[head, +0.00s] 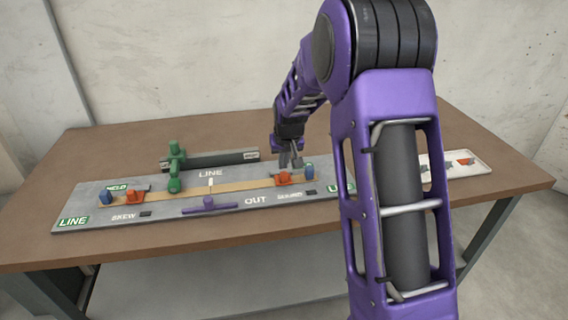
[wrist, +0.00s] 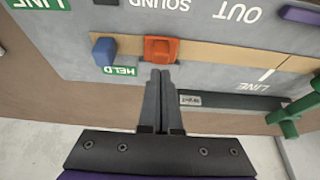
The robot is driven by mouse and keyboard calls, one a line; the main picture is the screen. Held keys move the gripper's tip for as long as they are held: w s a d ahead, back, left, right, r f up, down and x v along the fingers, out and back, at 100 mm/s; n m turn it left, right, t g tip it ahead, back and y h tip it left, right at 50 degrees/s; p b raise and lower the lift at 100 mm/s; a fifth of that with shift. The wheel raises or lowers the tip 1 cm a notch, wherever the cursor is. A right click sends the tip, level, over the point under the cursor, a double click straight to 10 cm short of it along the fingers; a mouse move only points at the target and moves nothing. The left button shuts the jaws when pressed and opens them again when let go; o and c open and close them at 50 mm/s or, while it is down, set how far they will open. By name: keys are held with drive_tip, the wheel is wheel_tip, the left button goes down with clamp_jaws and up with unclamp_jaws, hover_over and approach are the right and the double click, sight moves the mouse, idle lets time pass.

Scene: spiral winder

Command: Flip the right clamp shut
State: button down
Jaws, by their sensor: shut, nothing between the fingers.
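The right clamp appears to be the orange piece (head: 284,180) on the tan strip (head: 240,187) at the right part of the grey board. In the wrist view this orange piece (wrist: 161,49) is just ahead of my fingertips, with a blue block (wrist: 104,51) to its left. The blue block (head: 309,172) stands to its right in the head view. My gripper (head: 293,163) is shut and empty, pointing down behind the orange piece. Its fingers (wrist: 161,75) end close to the orange piece; I cannot tell whether they touch it.
A second orange piece (head: 133,196) and blue block (head: 105,198) sit at the board's left. A green post (head: 174,165) and dark bar (head: 222,159) stand behind, a purple handle (head: 209,206) in front. A white tray (head: 477,161) is at the right.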

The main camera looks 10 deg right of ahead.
drive_tip(key=shift+w+f, duration=0.15)
drive_tip(key=shift+w, duration=0.65)
drive_tip(key=shift+r+p, duration=0.4)
drive_tip(key=shift+r, duration=0.1)
drive_tip(key=s+r+p, duration=0.1)
drive_tip(key=s+r, duration=0.4)
drive_tip(key=s, duration=0.5)
drive_tip(key=shift+p, duration=0.3)
drive_tip(key=shift+w+r, duration=0.1)
